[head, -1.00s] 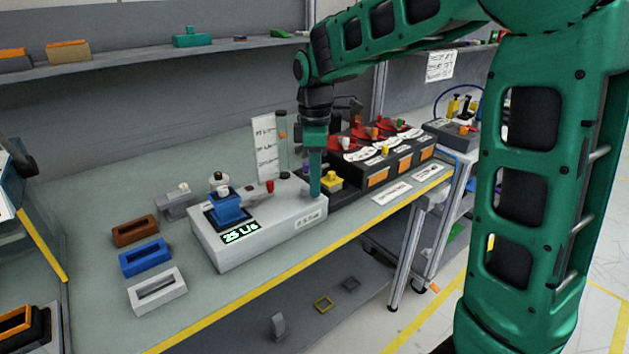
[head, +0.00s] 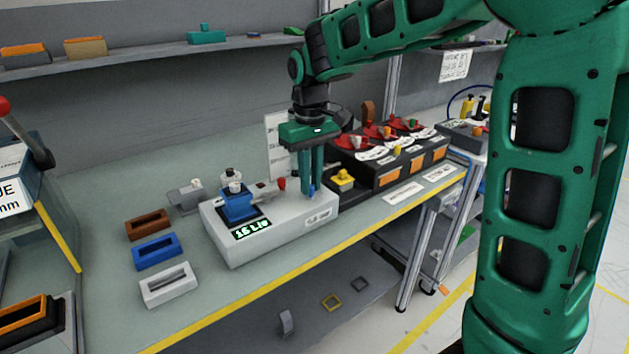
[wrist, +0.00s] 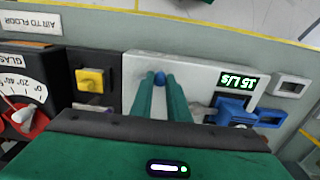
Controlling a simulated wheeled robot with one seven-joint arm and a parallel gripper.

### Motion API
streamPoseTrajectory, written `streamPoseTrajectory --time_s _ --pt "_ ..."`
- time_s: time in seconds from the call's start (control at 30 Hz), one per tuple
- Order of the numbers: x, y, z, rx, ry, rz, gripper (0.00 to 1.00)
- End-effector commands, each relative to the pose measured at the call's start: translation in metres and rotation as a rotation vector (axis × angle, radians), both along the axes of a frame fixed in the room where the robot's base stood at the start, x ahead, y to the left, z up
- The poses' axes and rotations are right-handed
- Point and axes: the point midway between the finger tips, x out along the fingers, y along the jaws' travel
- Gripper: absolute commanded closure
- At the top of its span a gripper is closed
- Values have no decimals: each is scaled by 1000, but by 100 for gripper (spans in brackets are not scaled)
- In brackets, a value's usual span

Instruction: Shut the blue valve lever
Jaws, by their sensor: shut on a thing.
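My gripper (head: 308,192) points down over the module's right end. In the wrist view, my gripper (wrist: 159,82) has its two green fingers on either side of the valve lever's round blue end (wrist: 160,77) and is shut on it. A bit of the blue lever (head: 312,189) shows by the fingertips in the head view. The rest of the lever is hidden by the fingers.
A yellow knob unit (head: 343,178) stands close to the right of the module, before a dark panel with red dials (head: 378,132). Brown, blue (head: 156,251) and white (head: 169,285) frames lie to the left. The yellow-striped bench edge runs in front.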

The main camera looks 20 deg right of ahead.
Motion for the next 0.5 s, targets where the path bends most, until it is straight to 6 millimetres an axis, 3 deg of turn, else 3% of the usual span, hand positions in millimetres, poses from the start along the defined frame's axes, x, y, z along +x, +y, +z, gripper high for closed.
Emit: streamPoseTrajectory --time_s 0.5 --pt "17 10 2 1 -8 -452 100"
